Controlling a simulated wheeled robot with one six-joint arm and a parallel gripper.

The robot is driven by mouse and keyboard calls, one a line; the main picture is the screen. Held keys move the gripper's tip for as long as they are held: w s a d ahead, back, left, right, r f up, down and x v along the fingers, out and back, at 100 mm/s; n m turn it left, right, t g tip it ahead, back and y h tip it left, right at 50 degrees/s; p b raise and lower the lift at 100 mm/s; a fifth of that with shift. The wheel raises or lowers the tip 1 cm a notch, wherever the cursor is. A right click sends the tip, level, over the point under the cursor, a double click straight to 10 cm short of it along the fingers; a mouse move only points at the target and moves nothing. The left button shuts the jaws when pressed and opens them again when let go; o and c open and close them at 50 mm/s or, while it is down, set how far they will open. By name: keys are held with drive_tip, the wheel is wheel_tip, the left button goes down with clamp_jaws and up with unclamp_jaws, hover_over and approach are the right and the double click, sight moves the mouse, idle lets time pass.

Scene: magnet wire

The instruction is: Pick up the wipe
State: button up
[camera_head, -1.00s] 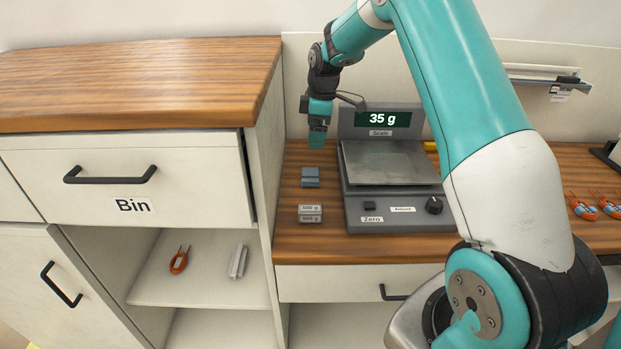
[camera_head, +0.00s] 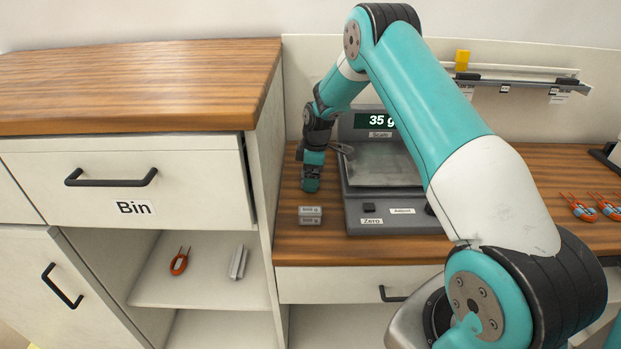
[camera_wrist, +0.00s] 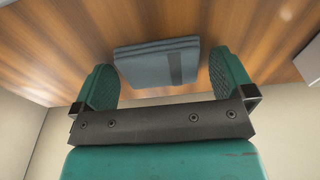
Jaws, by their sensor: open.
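The wipe (camera_wrist: 158,63) is a folded grey-blue cloth with a darker stripe, lying flat on the wooden counter in the wrist view. My gripper (camera_wrist: 163,80) is open, with one green finger on each side of the wipe and small gaps to it. I cannot tell how high the fingertips are above the counter.
The scale (camera_head: 362,206) stands just right of my gripper. The taller cabinet (camera_head: 262,150) rises close on the left.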

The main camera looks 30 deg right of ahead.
drive_tip(key=shift+c, duration=0.5)
drive_tip(key=c, duration=0.7)
drive_tip(key=shift+r, duration=0.15)
wheel_tip(320, 180, up, 20)
drive_tip(key=shift+f, duration=0.1)
